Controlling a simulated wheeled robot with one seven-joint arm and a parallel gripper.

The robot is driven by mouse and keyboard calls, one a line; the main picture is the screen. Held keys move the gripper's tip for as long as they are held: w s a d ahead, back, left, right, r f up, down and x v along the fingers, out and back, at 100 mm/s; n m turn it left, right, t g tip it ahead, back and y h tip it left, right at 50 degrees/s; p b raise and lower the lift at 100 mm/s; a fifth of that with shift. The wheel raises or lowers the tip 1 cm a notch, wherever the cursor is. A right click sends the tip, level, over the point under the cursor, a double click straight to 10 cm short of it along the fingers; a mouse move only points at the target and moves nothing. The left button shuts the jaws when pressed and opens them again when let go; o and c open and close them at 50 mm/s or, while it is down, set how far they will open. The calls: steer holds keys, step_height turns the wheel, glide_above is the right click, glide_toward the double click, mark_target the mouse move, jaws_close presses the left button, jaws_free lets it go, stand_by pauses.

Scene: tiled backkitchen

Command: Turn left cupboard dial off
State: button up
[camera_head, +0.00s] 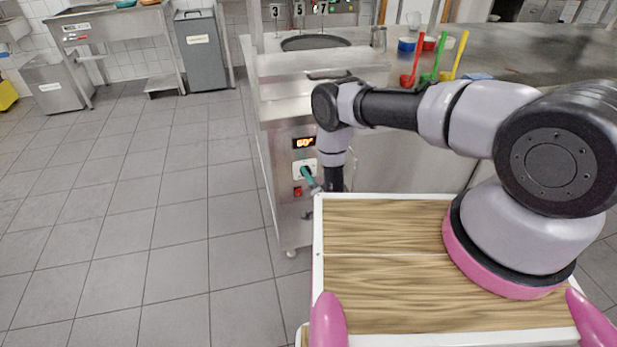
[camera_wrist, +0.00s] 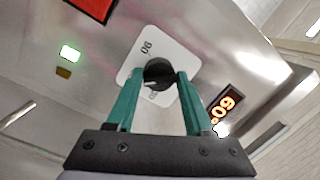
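The black dial (camera_wrist: 159,71) sits on a white plate (camera_wrist: 185,58) with "90" printed on it, on the steel cupboard front. Its lighter pointer mark faces toward my gripper in the wrist view. My gripper (camera_wrist: 160,76) has teal fingers on both sides of the dial, with no clear gap to it, and appears shut on it. In the head view, my gripper (camera_head: 307,172) is at the white plate (camera_head: 297,166) below the lit "60" display (camera_head: 304,143). The fingers hide most of the dial there. The lit display also shows in the wrist view (camera_wrist: 222,108).
A red switch (camera_head: 297,191) sits below the dial plate. A green light (camera_wrist: 70,53) shows in the wrist view. The steel counter (camera_head: 285,88) lies above the cupboard and holds colored ladles (camera_head: 433,65). The tiled floor (camera_head: 150,220) at left is clear.

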jaws_close()
steer(key=n+h, duration=0.1)
steer(key=n, duration=0.7)
steer(key=n+h, duration=0.2)
steer(key=n, duration=0.6)
steer(key=n+h, duration=0.1)
steer(key=n, duration=0.8)
steer(key=shift+a+r, duration=0.15)
stand_by(0.8)
steer(key=o, duration=0.9)
jaws_free()
steer(key=shift+c, duration=0.2)
